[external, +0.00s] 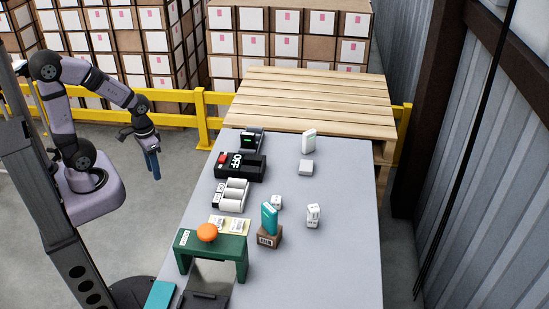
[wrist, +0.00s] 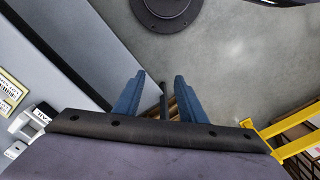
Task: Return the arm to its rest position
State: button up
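My arm (external: 75,120) stands at the left, beside the grey table (external: 345,240), with its upper links raised and its forearm reaching right. My gripper (external: 153,170) hangs down from the wrist over open floor, left of the table and well apart from everything on it. In the wrist view my gripper (wrist: 160,78) shows two blue fingers spread apart with nothing held between them.
On the table are a green stand with an orange knob (external: 207,232), a teal carton on a brown block (external: 269,238), a black OFF box (external: 240,166) and white cartons. A yellow rail (external: 201,120) and pallet (external: 310,95) stand behind.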

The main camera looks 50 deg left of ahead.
notch_tip(320, 180, up, 12)
jog(key=p, duration=0.9)
jog(key=shift+p, duration=0.35)
